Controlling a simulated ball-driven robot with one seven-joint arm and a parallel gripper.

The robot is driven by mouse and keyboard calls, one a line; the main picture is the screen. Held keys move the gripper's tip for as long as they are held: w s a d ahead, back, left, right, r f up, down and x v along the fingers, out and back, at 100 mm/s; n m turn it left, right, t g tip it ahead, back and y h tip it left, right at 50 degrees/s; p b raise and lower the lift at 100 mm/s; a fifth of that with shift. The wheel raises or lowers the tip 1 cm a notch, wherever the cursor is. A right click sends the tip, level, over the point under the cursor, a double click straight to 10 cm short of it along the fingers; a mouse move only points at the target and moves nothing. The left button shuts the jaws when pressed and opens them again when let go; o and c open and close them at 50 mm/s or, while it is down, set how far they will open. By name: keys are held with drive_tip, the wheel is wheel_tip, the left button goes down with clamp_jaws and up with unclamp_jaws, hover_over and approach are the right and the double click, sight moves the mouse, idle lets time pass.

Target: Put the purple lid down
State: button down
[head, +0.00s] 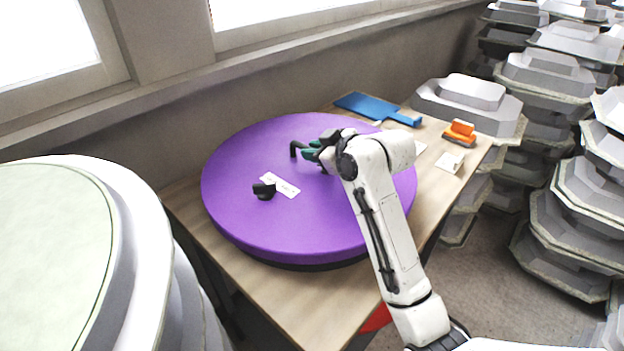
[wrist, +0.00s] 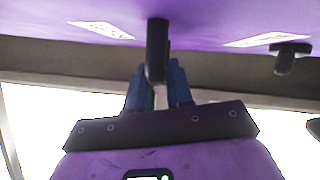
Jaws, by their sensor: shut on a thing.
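The purple lid (head: 240,205) is a large round disc with a dark underside rim. In the head view it appears over the wooden table, covering much of it; I cannot tell whether it touches the tabletop. It has a black handle and a black knob (head: 264,191) beside a white label. My gripper (head: 312,150) is at the handle, near the lid's middle, and shut on it. In the wrist view the purple surface (wrist: 200,15) fills the top, and the fingers of my gripper (wrist: 157,85) close around the dark handle (wrist: 157,50). My arm hides part of the lid's right side.
The wooden table (head: 290,310) stands by the window wall. A blue board (head: 370,106), an orange-handled brush (head: 460,131) and a small white block (head: 449,162) lie at its far right end. Stacked grey moulds (head: 580,190) crowd the right. A large white round mould (head: 150,230) stands at left.

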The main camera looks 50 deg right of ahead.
sight(316, 168)
drive_tip(key=shift+d+f+b, duration=0.1)
drive_tip(key=shift+f+b, duration=1.95)
drive_tip(key=shift+f, duration=0.7)
drive_tip(key=c, duration=1)
unclamp_jaws()
drive_tip(key=shift+s, duration=0.15)
drive_tip(key=b+v, duration=0.1)
drive_tip(key=v, duration=1.1)
